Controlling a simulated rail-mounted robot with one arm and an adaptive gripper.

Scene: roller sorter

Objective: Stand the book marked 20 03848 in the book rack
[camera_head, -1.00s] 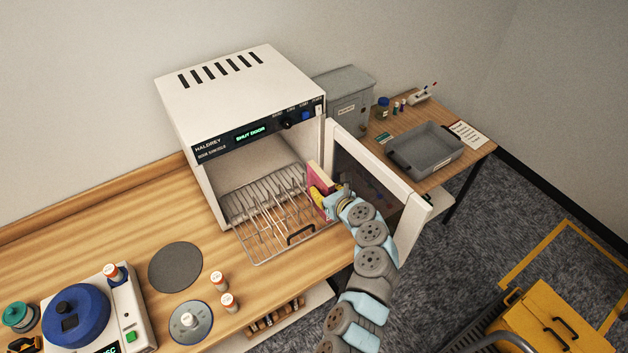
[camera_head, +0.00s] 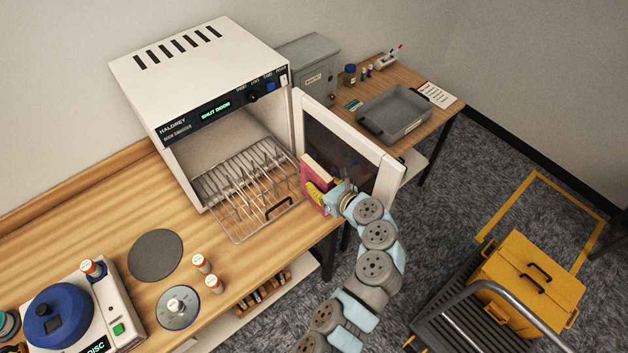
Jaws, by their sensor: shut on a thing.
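My gripper (camera_head: 326,195) is shut on a red book (camera_head: 317,173) with pale page edges. The book is upright and tilted a little, in front of the cabinet's open door and to the right of the wire book rack (camera_head: 228,208). The rack, with upright wire dividers and a dark handle, sits partly pulled out of the white cabinet (camera_head: 200,72). No book shows in the rack. The book's marking cannot be read in this view. The cabinet display reads "SHUT DOOR".
The open cabinet door (camera_head: 383,185) stands behind and right of my gripper. A grey tray (camera_head: 408,121) and small bottles are on the far table. A disc machine (camera_head: 75,310), flat discs and small vials are on the bench. A yellow box (camera_head: 530,278) is at the lower right.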

